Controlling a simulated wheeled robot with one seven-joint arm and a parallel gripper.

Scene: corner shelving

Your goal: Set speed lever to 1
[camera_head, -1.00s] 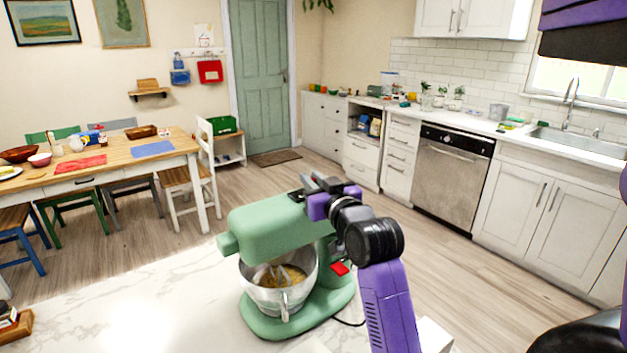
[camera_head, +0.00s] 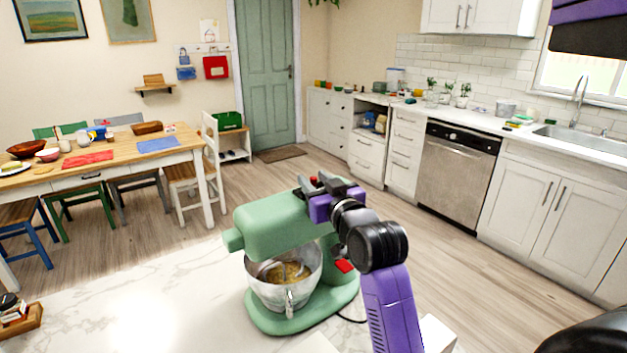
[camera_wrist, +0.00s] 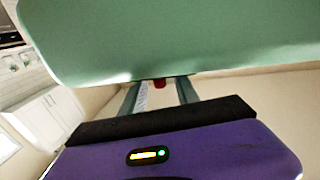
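The green stand mixer (camera_head: 275,226) stands on the marble counter, its metal bowl (camera_head: 287,290) holding a yellowish mix. My gripper (camera_head: 318,187) is at the top of the mixer head, at its right end. In the wrist view my gripper (camera_wrist: 158,92) shows two fingers apart, reaching toward the green mixer head (camera_wrist: 190,40). A small red knob, probably the speed lever (camera_wrist: 160,83), shows between the fingers; red also shows at the fingertips in the head view (camera_head: 313,181). Contact with it cannot be told. The lever's setting cannot be read.
A red part (camera_head: 345,266) sits on the mixer's stand below my arm. The marble counter (camera_head: 150,310) is clear to the left of the mixer, with a small wooden tray (camera_head: 22,322) at its left edge. A dining table (camera_head: 110,160) stands beyond.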

